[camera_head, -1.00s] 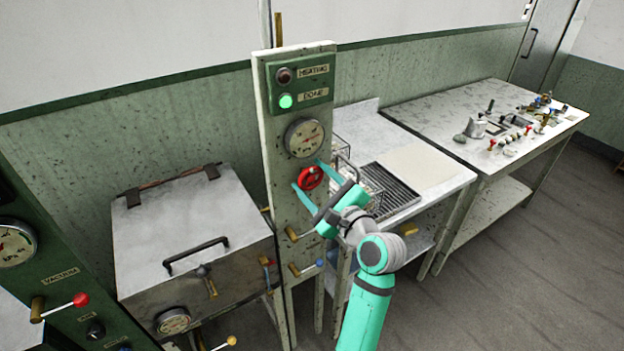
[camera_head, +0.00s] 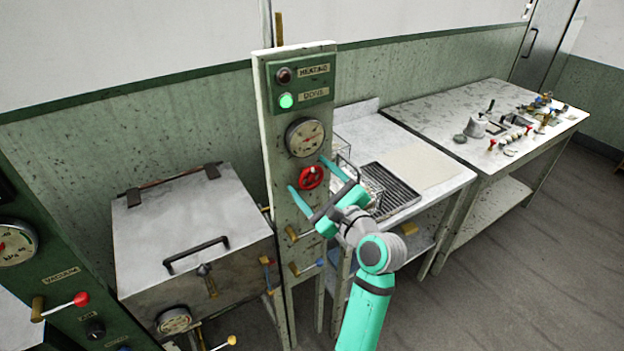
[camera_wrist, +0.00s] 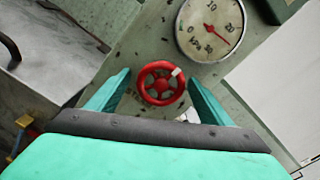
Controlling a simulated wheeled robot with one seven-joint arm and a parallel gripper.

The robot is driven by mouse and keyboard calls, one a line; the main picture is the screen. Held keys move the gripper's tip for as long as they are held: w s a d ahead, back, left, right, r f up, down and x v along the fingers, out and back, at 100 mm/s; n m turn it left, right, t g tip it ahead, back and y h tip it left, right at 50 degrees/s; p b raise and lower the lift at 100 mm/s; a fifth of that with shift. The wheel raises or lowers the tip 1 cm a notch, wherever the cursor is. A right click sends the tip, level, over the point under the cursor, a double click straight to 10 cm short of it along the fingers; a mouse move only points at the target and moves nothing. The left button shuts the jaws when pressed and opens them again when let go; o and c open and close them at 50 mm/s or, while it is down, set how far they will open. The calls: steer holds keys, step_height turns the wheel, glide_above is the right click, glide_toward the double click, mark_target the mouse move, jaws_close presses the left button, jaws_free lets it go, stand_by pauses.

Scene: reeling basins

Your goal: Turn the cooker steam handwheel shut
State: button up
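The red cooker steam handwheel (camera_head: 311,177) is on the upright panel, just below a round gauge (camera_head: 305,137). In the wrist view the handwheel (camera_wrist: 161,83) shows whole, with spokes and a white mark at its upper right rim. My gripper (camera_head: 307,173) is open in front of the panel, one teal finger on each side of the wheel. In the wrist view the fingers of my gripper (camera_wrist: 157,82) stand apart from the wheel's rim, with gaps on both sides. The wrist view gauge (camera_wrist: 210,28) has a red needle pointing to lower right.
The panel (camera_head: 283,215) carries a dark lamp (camera_head: 283,75) and a lit green lamp (camera_head: 286,100) above, and brass levers below. A metal cooker box (camera_head: 190,230) stands left. A bench with a grate (camera_head: 398,190) and a worktable (camera_head: 440,105) stand right.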

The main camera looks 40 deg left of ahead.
steer(key=shift+d, duration=0.1)
steer(key=v, duration=1)
steer(key=shift+s+d, duration=0.15)
steer(key=shift+d, duration=0.15)
steer(key=shift+d, duration=0.15)
steer(key=shift+f, duration=0.1)
